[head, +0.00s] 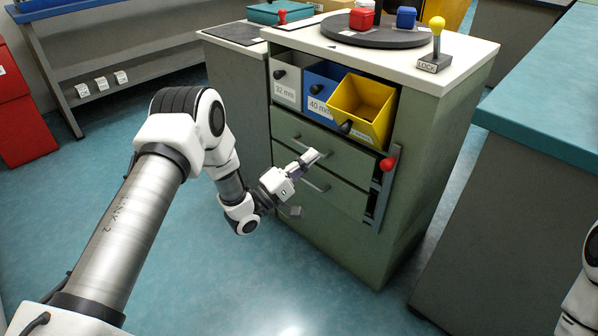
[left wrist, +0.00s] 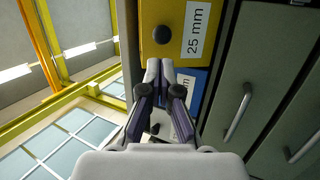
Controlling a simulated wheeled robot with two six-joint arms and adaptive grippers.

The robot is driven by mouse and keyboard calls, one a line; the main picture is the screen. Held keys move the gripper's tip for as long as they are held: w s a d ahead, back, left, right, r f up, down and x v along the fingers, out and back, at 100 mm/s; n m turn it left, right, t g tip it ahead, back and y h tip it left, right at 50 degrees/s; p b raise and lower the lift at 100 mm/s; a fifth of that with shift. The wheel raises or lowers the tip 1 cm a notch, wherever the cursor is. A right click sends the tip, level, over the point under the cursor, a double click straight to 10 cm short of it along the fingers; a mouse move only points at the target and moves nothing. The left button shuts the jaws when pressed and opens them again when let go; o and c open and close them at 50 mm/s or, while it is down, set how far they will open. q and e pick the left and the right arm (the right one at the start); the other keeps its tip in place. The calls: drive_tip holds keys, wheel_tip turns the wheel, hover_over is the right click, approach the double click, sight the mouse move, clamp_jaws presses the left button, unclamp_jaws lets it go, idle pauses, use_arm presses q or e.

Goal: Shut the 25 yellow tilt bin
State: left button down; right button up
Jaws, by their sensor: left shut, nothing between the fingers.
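The yellow tilt bin (head: 362,105) is at the right end of the bin row in the cabinet's top and is tilted out, its open top showing. Its dark knob (head: 346,127) is on the front. In the left wrist view the yellow front (left wrist: 178,15) carries a "25 mm" label and a black knob (left wrist: 161,34). My left gripper (head: 314,156) is shut and empty, in front of the drawers and below the bin in the head view. Its fingertips (left wrist: 160,63) appear just below the knob in the wrist view; contact cannot be told. My right gripper is out of view.
A blue 40 mm bin (head: 321,88) and a grey 32 mm bin (head: 286,80) sit left of it, apparently closed. A red-knobbed lever (head: 388,164) stands beside the drawers (head: 330,146). A turntable (head: 373,34) and yellow-knobbed LOCK lever (head: 437,25) are on top.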

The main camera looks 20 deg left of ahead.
use_arm(q)
drive_tip(key=b, duration=0.1)
approach(345, 114)
drive_tip(key=w+d, duration=0.1)
drive_tip(key=w+d+f, duration=0.1)
drive_tip(key=w+d, duration=0.1)
drive_tip(key=shift+w, duration=0.25)
drive_tip(key=shift+d, duration=0.1)
drive_tip(key=shift+w+r+y+p, duration=0.15)
drive_tip(key=shift+r+y+p, duration=0.25)
drive_tip(key=shift+p, duration=0.25)
drive_tip(key=shift+w+d+r+g+p, duration=0.1)
drive_tip(key=shift+w+r+g+p, duration=0.1)
drive_tip(key=shift+r+g+p, duration=0.4)
drive_tip(key=w+r+g+y+p, duration=0.1)
drive_tip(key=p, duration=0.3)
drive_tip(key=w+d+r+n+g+y+p, duration=0.1)
drive_tip(key=r+p, duration=0.1)
drive_tip(key=p, duration=0.2)
drive_tip(key=shift+w+g, duration=0.3)
drive_tip(key=shift+w, duration=0.05)
drive_tip(key=shift+w+d+r+g+y+p, duration=0.25)
drive_tip(key=shift+w+g+p, duration=0.3)
drive_tip(key=shift+p, duration=0.4)
drive_tip(key=shift+w+d+r+p, duration=0.15)
drive_tip(key=shift+w+r+p, duration=0.1)
drive_tip(key=shift+w+p, duration=0.25)
